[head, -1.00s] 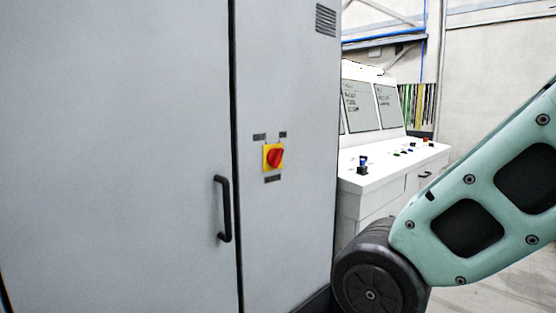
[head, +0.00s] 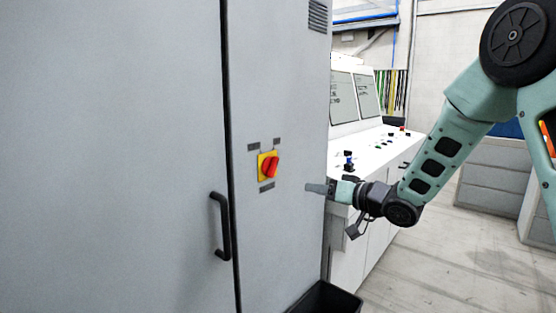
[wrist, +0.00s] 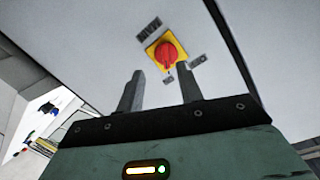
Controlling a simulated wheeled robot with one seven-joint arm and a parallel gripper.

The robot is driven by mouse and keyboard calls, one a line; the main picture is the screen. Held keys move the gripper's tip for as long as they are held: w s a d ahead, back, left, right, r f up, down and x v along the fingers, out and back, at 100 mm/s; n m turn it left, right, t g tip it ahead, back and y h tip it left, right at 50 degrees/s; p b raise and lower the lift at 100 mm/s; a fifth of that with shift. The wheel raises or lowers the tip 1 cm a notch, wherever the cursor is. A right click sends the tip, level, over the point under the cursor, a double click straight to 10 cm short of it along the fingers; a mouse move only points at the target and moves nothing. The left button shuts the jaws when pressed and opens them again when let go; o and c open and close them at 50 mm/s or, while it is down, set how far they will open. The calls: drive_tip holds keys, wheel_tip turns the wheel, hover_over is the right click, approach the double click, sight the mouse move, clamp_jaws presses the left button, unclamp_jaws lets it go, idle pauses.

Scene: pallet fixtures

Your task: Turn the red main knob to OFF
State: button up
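The red main knob (head: 271,167) sits on a yellow square plate (head: 262,178) on the grey cabinet's front, with small dark label plates around it. Its grip looks tilted in the head view. The label text is too small to read. In the wrist view the red knob (wrist: 166,53) is ahead, just beyond the fingertips. My gripper (head: 308,188) is to the right of the knob in the head view, apart from it. In the wrist view my gripper's two fingers (wrist: 160,70) are spread with nothing between them.
The grey cabinet (head: 120,150) has a black door handle (head: 221,226) left of and below the knob. A white control desk (head: 375,148) stands behind to the right. A black bin (head: 330,299) is on the floor by the cabinet. Open floor lies to the right.

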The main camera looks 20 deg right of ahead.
sight(276, 167)
drive_tip(key=shift+t+y, duration=0.4)
drive_tip(key=shift+y, duration=0.5)
drive_tip(key=p+x, duration=0.2)
drive_tip(key=x, duration=0.3)
drive_tip(key=w+d+r+p+x, duration=0.1)
drive_tip(key=p+x, duration=0.1)
drive_tip(key=x, duration=0.2)
drive_tip(key=d+r+p+x, duration=0.1)
drive_tip(key=p+x, duration=0.1)
drive_tip(key=x, duration=0.3)
drive_tip(key=shift+w+a, duration=0.1)
drive_tip(key=shift+w, duration=0.4)
drive_tip(key=shift+w+a+f, duration=0.15)
drive_tip(key=shift+w+a, duration=0.3)
drive_tip(key=shift+w, duration=0.1)
drive_tip(key=shift+c, duration=0.3)
clamp_jaws()
